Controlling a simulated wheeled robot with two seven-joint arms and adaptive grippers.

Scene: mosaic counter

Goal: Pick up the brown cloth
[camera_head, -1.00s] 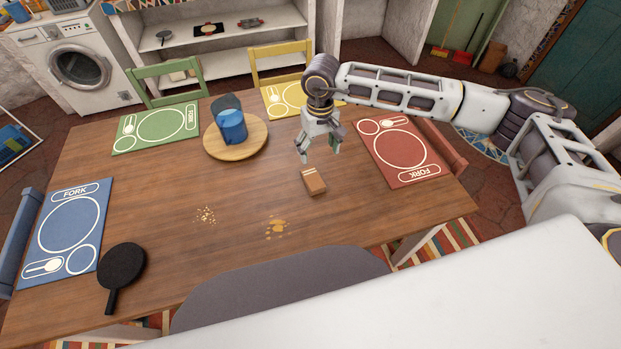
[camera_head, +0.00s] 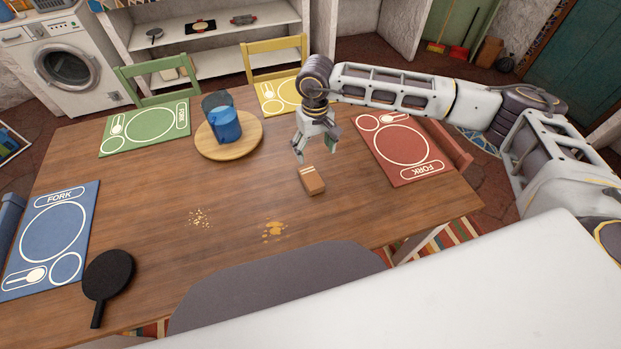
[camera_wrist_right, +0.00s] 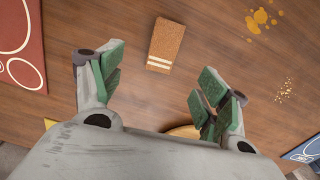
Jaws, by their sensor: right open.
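The brown cloth (camera_head: 312,180) is a small folded block with pale stripes at one end. It lies on the wooden table, near the red placemat. In the right wrist view the cloth (camera_wrist_right: 166,45) lies ahead of the fingertips, between their lines and apart from them. My right gripper (camera_head: 316,154) hangs above the table just behind the cloth in the head view. In the wrist view the right gripper (camera_wrist_right: 157,82) is open with nothing between its green-padded fingers. My left gripper is not in view.
On the table (camera_head: 150,215) are a blue cup (camera_head: 224,125) on a round wooden board (camera_head: 230,150), a black paddle (camera_head: 108,275), yellow spots (camera_head: 273,230), crumbs (camera_head: 199,218), and red (camera_head: 400,149), blue (camera_head: 50,235), green (camera_head: 146,126) and yellow (camera_head: 279,96) placemats. A grey chair (camera_head: 280,285) stands in front.

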